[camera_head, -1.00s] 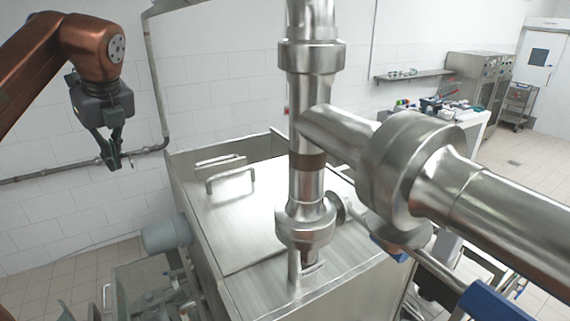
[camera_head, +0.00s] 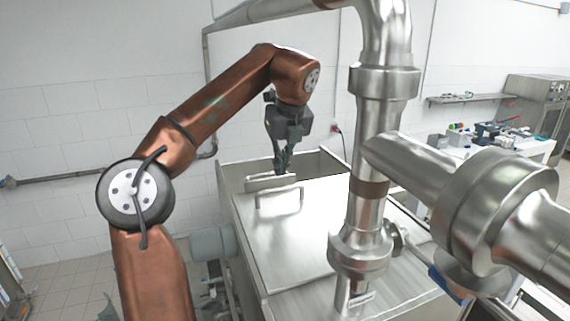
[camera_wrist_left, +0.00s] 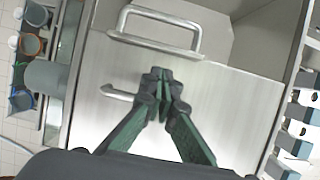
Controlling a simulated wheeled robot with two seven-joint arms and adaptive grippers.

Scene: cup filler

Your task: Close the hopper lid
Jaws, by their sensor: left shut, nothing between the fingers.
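The hopper (camera_head: 248,235) is a large steel box. Its flat metal lid plate (camera_head: 315,232) covers the near part of the top, while the far part is open and shows the inner walls. An arched handle (camera_head: 280,203) and a second bar handle (camera_head: 270,181) stand near the plate's far edge. Both handles also show in the left wrist view, a large one (camera_wrist_left: 157,47) and a smaller one (camera_wrist_left: 118,93). My left gripper (camera_head: 280,168) is shut and empty, by the handles at the far edge. Its fingertips (camera_wrist_left: 161,77) show over the plate in the wrist view. My right gripper is not in view.
A thick steel pipe (camera_head: 368,195) rises at the lid's right side, with a wide branch (camera_head: 490,205) running right. A grey cylinder (camera_head: 208,242) sticks out left of the hopper. A cluttered bench (camera_head: 510,145) stands at the back right.

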